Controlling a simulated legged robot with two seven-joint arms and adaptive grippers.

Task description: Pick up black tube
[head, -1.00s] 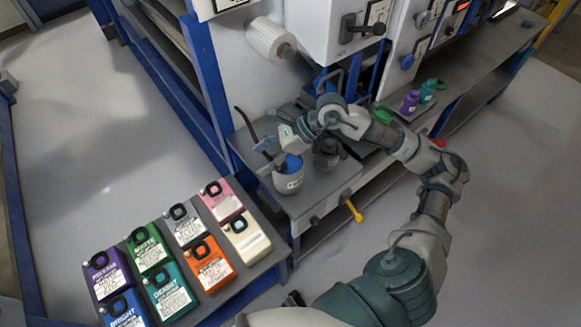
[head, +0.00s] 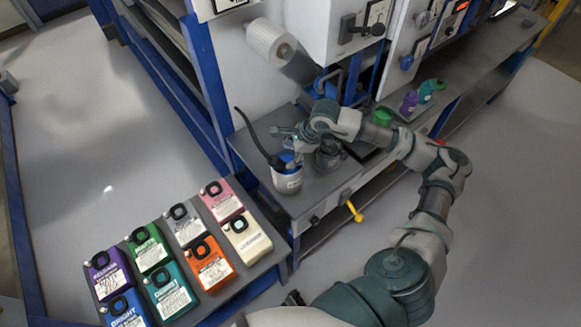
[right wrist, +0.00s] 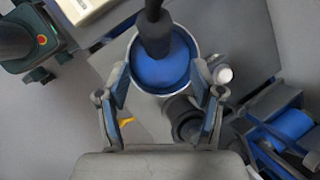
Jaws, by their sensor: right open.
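The black tube (head: 262,143) leans in a white pot with a blue inside (head: 287,181) on the grey bench. Its upper end rises to the left, clear of the rim. My right gripper (head: 288,136) is close beside the tube, above the back of the pot. In the right wrist view the black tube (right wrist: 155,28) shows beyond the fingertips, over the blue inside of the pot (right wrist: 163,72). The two fingers of the right gripper (right wrist: 161,88) are spread apart with nothing between them. My left gripper is not in view.
A dark grey pot (head: 326,156) stands right beside the white one. A rack of coloured cartridges (head: 263,256) is at front left. A yellow handle (head: 354,211) sticks out below.

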